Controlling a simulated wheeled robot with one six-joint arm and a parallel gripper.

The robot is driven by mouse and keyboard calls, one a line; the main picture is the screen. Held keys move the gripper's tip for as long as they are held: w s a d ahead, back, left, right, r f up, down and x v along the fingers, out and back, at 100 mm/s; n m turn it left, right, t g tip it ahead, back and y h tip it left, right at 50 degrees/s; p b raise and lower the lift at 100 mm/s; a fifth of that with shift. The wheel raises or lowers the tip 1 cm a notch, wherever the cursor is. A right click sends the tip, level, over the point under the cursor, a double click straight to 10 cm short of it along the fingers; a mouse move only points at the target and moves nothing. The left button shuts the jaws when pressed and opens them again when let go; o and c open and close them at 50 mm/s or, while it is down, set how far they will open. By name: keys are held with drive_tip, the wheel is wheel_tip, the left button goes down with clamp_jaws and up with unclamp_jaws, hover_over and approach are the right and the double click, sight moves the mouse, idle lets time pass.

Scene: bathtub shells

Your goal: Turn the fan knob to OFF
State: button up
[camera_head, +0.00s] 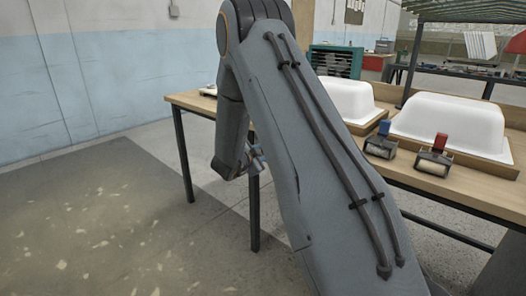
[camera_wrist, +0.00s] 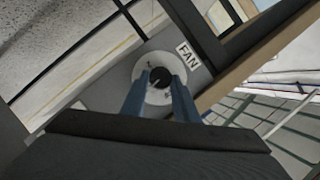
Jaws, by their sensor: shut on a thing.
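The fan knob (camera_wrist: 159,75) is a small black knob on a round pale dial plate (camera_wrist: 158,92), fixed to a grey panel (camera_wrist: 124,82). A white label reading FAN (camera_wrist: 188,56) is beside the dial, to its upper right in the wrist view. My gripper (camera_wrist: 160,84) reaches over the dial with its two bluish fingers on either side of the knob, shut on it. The marks on the dial are too small to read, so the knob's setting cannot be told. In the head view my gripper (camera_head: 257,160) is low by the table's front edge, and my arm hides the knob.
A wooden table (camera_head: 188,101) with dark legs stands ahead. Two white tub shells (camera_head: 452,120) rest on it, with two small devices, one with a blue top (camera_head: 384,127) and one with a red top (camera_head: 440,140). The floor at left is clear.

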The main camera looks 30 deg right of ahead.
drive_tip(key=n+g+p, duration=0.1)
drive_tip(key=n+g, duration=0.1)
drive_tip(key=n, duration=0.1)
drive_tip(key=w+n+g+h+p, duration=0.1)
drive_tip(key=n+g, duration=0.1)
drive_tip(key=n, duration=0.2)
drive_tip(key=n+g+h+p, duration=0.1)
drive_tip(key=n+g+p, duration=0.1)
drive_tip(key=n+g, duration=0.1)
drive_tip(key=shift+w+a+f+n, duration=0.1)
drive_tip(key=shift+w+a+n, duration=0.15)
drive_tip(key=shift+n, duration=0.35)
drive_tip(key=shift+s+h, duration=0.1)
drive_tip(key=shift+h, duration=0.2)
idle(0.4)
drive_tip(key=o, duration=1.1)
drive_tip(key=shift+c, duration=0.2)
